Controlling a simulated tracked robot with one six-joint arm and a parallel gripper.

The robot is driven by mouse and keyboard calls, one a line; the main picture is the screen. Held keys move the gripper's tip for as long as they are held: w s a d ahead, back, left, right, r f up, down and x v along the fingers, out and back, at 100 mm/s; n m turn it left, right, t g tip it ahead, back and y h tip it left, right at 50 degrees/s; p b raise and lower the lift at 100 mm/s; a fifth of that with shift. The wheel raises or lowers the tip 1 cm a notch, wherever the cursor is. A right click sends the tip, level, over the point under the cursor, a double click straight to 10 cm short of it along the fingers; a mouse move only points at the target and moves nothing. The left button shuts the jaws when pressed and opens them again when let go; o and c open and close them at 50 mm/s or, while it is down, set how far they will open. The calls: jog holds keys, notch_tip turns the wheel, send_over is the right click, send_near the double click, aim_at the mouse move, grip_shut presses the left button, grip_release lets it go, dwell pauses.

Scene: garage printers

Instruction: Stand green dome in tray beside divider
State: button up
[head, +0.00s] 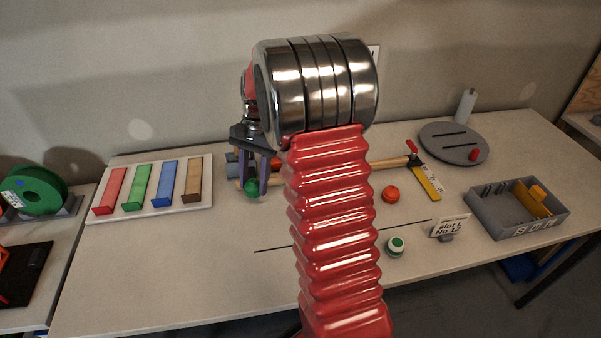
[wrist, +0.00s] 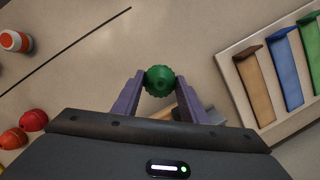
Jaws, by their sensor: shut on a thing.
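My gripper (head: 252,183) is shut on the green dome (head: 251,190). The wrist view shows the dome (wrist: 159,81) as a ridged green piece pinched between the two purple fingertips (wrist: 160,85). It is held over the left-middle of the table; I cannot tell its height above the top. The grey tray (head: 512,229) lies at the right of the table, far from my gripper. A yellow divider (head: 530,203) stands inside it. Small dark upright pieces are in its left back part. The tray is not in the wrist view.
A white board (head: 150,211) with coloured ramps lies left. A red-orange dome (head: 390,194), a white-green round piece (head: 396,245) and a slot sign (head: 450,226) lie between my arm and the tray. A grey disc (head: 440,135) and a yellow ruler (head: 427,184) lie behind.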

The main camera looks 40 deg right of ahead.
jog(key=w+a+f+n+h, duration=0.1)
jog(key=w+a+n, duration=0.1)
jog(key=a+n, duration=0.2)
jog(key=w+a+f+n+g+h, duration=0.1)
jog(key=w+a+n, duration=0.1)
jog(key=a+n, duration=0.2)
jog(key=w+a+f+n+h, duration=0.1)
jog(key=w+a+n, duration=0.1)
jog(key=a+n, duration=0.3)
jog(key=shift+a+f+g, duration=0.15)
jog(key=shift+a+g, duration=0.05)
jog(key=shift+a, duration=0.65)
jog(key=shift+a+f+g, duration=0.15)
jog(key=shift+a+g, duration=0.05)
jog(key=shift+a, duration=0.6)
jog(key=shift+s, duration=0.15)
